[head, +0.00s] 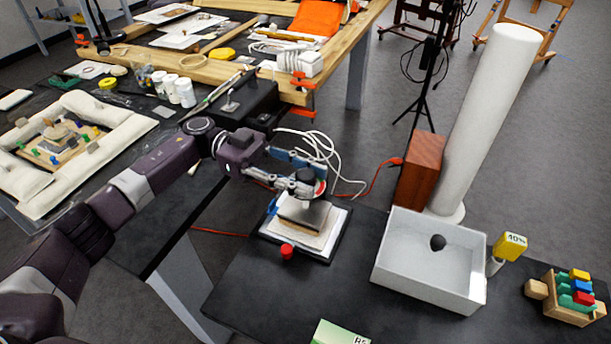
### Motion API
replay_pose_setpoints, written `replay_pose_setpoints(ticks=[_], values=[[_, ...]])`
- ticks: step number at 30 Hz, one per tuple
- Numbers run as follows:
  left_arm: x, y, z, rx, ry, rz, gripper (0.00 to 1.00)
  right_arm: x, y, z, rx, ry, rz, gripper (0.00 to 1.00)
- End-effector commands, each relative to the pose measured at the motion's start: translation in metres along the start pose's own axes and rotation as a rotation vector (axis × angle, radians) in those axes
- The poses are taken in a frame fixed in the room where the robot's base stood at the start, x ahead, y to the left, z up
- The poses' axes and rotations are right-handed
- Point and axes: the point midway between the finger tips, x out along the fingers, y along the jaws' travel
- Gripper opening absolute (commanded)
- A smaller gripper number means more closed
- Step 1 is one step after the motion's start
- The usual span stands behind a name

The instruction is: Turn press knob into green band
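The press (327,243) stands on the dark table near the middle of the head view, with a black base and pale stacked plates. No green band can be made out on the press. My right gripper is not in view.
A small red cap (287,251) sits at the press's front left corner. A white tray (420,277) holding a dark round object (437,242) stands to the right. Behind are a wooden box (420,172) and a white column (490,115). Loose white cables (322,150) run behind the gripper.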

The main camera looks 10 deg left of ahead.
Motion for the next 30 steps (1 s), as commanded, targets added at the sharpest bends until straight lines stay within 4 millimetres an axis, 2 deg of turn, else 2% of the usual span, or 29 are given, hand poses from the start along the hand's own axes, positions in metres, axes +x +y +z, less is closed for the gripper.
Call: replay_pose_setpoints(ticks=[3,11,14,17,24,30], values=[[0.0,0.0,0.0,0.0,0.0,0.0,0.46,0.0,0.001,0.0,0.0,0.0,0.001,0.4],[-0.001,0.0,0.0,0.001,0.0,0.0,0.46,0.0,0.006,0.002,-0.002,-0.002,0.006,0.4],[-0.006,-0.001,0.0,0.001,-0.001,-0.002,0.46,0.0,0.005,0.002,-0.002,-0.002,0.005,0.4],[-0.02,-0.001,0.0,0.0,-0.002,-0.005,0.46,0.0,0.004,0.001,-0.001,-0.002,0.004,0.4],[-0.069,-0.002,-0.001,0.0,-0.001,-0.005,0.46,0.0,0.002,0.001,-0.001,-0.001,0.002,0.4],[-0.098,-0.002,0.0,0.0,0.0,-0.002,0.46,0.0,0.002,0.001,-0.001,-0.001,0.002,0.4]])
